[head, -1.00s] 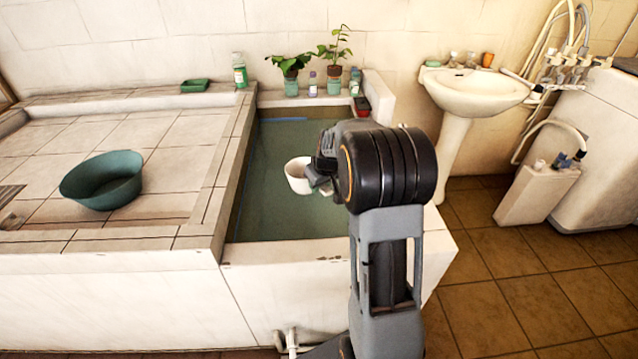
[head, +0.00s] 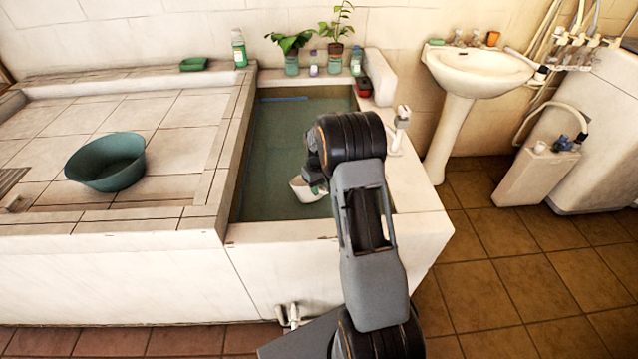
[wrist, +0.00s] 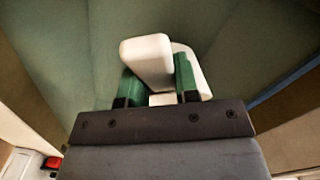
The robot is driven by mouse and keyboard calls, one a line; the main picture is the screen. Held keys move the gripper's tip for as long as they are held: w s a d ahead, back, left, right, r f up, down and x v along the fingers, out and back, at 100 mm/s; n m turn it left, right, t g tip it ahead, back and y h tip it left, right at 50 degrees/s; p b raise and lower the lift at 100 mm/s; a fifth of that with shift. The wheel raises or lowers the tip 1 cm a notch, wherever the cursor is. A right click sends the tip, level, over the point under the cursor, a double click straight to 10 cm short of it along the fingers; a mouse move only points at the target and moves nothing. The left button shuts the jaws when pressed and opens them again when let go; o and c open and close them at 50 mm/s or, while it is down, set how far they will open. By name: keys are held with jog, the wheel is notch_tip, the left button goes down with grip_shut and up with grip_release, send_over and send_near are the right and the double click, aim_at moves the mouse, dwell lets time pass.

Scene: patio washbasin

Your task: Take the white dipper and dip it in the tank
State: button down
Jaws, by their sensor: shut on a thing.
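The white dipper (head: 306,190) is over the tank, low and tilted, its cup partly hidden behind my arm in the head view. The tank (head: 243,165) is a tiled basin with dark green water. My gripper (head: 318,180) is mostly hidden by my arm there. In the wrist view, the green fingers of my gripper (wrist: 158,80) are shut on the dipper's white handle (wrist: 147,57). Part of the dipper's cup shows behind the handle. I cannot tell whether the cup touches the water.
A green bowl (head: 106,162) stands on the tiled ledge at left. A faucet (head: 399,130) stands on the right rim. A washbasin (head: 478,72) is farther right.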

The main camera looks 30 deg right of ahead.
aim_at(319, 198)
notch_tip(319, 198, down, 9)
jog(key=b, duration=0.5)
jog(key=shift+r, duration=0.2)
dwell(1.1)
jog(key=shift+r+t+b, duration=1.3)
jog(key=shift+r+t, duration=0.15)
jog(key=shift+t, duration=0.25)
jog(key=shift+w+p+v, duration=0.2)
jog(key=shift+p+v, duration=0.35)
jog(key=shift+v, duration=0.25)
jog(key=shift+w+p+v, duration=0.2)
jog(key=shift+p+v, duration=0.35)
jog(key=shift+v, duration=0.3)
jog(key=shift+w+p+v, duration=0.2)
jog(key=shift+p+v, duration=0.35)
jog(key=shift+v, duration=0.25)
jog(key=shift+r, duration=0.25)
jog(key=shift+w+r, duration=0.1)
jog(key=shift+r, duration=0.25)
notch_tip(319, 198, up, 20)
jog(key=t+p, duration=0.1)
jog(key=p, duration=0.8)
jog(key=shift+f+t, duration=0.2)
jog(key=shift+t, duration=0.2)
